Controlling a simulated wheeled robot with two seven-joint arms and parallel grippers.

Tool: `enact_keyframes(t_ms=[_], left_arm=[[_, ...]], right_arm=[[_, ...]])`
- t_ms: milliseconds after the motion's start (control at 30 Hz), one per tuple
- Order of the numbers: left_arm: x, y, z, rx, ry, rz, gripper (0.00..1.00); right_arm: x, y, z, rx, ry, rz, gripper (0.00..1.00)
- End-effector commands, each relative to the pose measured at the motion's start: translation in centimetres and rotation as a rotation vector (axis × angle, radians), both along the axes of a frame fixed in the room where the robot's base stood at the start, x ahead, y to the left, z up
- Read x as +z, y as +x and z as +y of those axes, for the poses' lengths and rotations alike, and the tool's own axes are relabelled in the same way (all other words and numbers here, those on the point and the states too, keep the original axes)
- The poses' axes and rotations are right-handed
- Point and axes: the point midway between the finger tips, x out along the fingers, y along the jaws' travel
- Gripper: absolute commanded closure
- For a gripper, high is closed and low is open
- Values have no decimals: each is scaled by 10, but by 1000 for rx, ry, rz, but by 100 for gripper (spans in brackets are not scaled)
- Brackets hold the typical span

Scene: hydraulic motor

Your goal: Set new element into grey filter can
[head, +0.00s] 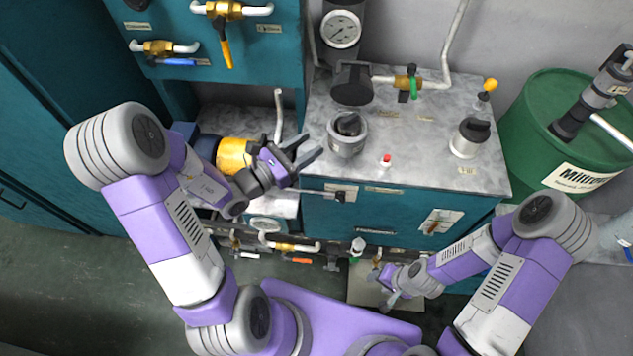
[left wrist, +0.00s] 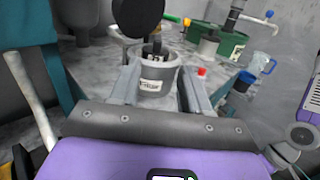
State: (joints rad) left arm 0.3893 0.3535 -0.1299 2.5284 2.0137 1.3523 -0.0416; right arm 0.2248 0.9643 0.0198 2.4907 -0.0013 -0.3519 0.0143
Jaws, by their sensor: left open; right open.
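A grey filter can (head: 346,146) stands upright on the grey counter, with a dark piece (head: 348,124) inside its mouth. I cannot tell whether that piece is a filter element. The can, with a white label, also shows in the left wrist view (left wrist: 157,84). My left gripper (head: 307,150) is open and points at the can from the left. In the left wrist view its fingers (left wrist: 160,92) appear on either side of the can, with no clear contact. A pale cylinder with a black top (head: 467,142) stands farther right. My right gripper (head: 389,293) is open and empty, low before the cabinet.
A dark filter head (head: 352,84) hangs from piping above and behind the can. A small red-capped item (head: 386,160) stands right of the can. A pressure gauge (head: 341,29) is behind. A green drum (head: 562,130) stands at the right. The counter between can and pale cylinder is mostly clear.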

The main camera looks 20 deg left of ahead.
Motion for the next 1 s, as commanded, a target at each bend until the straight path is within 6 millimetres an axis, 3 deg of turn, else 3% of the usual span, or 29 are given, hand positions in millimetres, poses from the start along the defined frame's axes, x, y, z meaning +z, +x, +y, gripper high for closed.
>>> enact_keyframes(t_ms=[67, 167, 233, 333, 500, 600, 700, 800, 1000], left_arm=[[-13, -6, -14, -64, 26, 38, 54], [-48, -28, -49, -241, 111, 132, 54], [-83, -56, -76, -417, 211, 211, 54], [-134, -109, -101, -695, 399, 292, 54], [-209, -184, -98, -1115, 778, 283, 54], [-247, -206, -82, -1310, 1019, 183, 54], [-278, -209, -68, -1446, 1253, 10, 54], [-300, -196, -65, -1508, 1445, -199, 54], [-317, -170, -79, -1493, 1650, -530, 54]], right_arm=[[0, 0, 0, 0, 0, 0, 49], [0, 0, 0, 0, 0, 0, 49], [0, 0, 0, 0, 0, 0, 49], [0, 0, 0, 0, 0, 0, 49], [0, 0, 0, 0, 0, 0, 49], [0, 0, 0, 0, 0, 0, 49], [0, 0, 0, 0, 0, 0, 49], [0, 0, 0, 0, 0, 0, 49], [0, 0, 0, 0, 0, 0, 49]])
